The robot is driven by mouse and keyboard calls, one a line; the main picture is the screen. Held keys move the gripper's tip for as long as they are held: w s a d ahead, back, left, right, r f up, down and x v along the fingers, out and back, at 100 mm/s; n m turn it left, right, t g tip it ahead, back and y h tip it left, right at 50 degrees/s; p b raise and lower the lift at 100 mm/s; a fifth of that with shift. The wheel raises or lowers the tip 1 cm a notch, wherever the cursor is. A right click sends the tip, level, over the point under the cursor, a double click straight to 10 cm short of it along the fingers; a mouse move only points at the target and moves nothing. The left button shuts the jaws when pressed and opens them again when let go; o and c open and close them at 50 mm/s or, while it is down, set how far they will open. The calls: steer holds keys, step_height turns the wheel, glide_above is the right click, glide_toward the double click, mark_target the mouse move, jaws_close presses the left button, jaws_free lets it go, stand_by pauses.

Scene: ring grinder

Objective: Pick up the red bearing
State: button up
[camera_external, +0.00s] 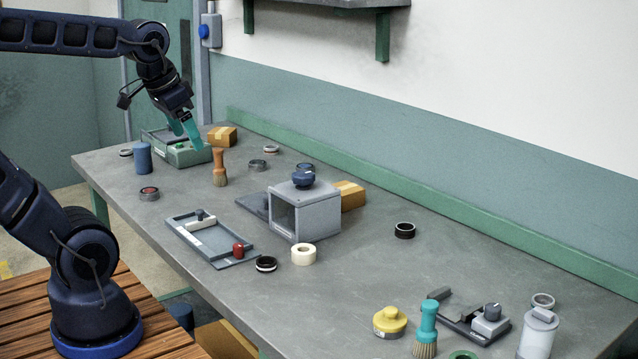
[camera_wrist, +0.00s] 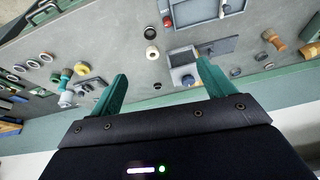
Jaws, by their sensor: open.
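The red bearing (camera_external: 149,193), a low grey ring with a red centre, lies flat near the bench's left front edge in the external view. I cannot make it out in the wrist view. My gripper (camera_external: 187,137), with teal fingers, is above the far left of the bench by the green box, beyond the bearing and apart from it. In the wrist view my gripper (camera_wrist: 162,72) is open, with no object held between its fingers.
A blue cylinder (camera_external: 142,158), a green box (camera_external: 189,157) and an orange-handled brush (camera_external: 219,168) stand near the bearing. A grey tray with a red knob (camera_external: 238,250) and a grey housing (camera_external: 315,216) occupy the middle. Bench around the bearing is clear.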

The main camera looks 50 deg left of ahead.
steer(key=w+a+m+g+y, duration=0.15)
steer(key=w+a+m, duration=0.25)
steer(key=w+a, duration=0.65)
steer(key=m+g+h, duration=0.2)
steer(key=m+g, duration=0.1)
steer(key=m, duration=0.5)
glide_above(149, 190)
step_height(149, 190, down, 21)
steer(key=shift+f, duration=5.1)
steer(key=c, duration=1.2)
steer(key=shift+r, duration=0.15)
